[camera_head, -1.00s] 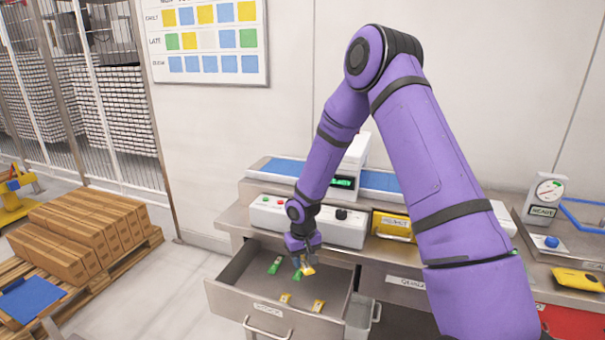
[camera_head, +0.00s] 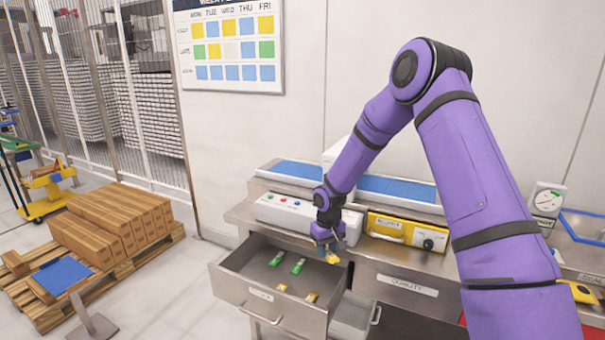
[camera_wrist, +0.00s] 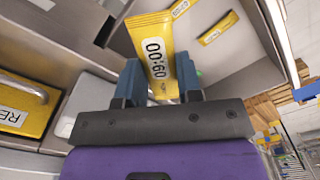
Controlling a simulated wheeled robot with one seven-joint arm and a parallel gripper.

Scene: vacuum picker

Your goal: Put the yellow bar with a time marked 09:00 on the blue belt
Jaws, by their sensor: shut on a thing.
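My gripper (camera_head: 328,252) is shut on a yellow bar (camera_head: 331,258). In the wrist view the bar (camera_wrist: 155,50) sticks out between the two blue fingers (camera_wrist: 160,85), and its white label reads 09:00. I hold it above the right side of the open drawer (camera_head: 262,308). The blue belt (camera_head: 395,188) runs along the back of the bench, behind and above my gripper. Its left stretch (camera_head: 298,170) also shows; my arm and a white housing hide the part between.
The drawer holds two green bars (camera_head: 298,265) (camera_head: 276,258) and two smaller-looking yellow bars (camera_head: 311,297) (camera_head: 282,288). A white control box (camera_head: 285,210) with buttons and a yellow panel (camera_head: 400,230) stand in front of the belt. A wall chart (camera_head: 230,45) hangs behind.

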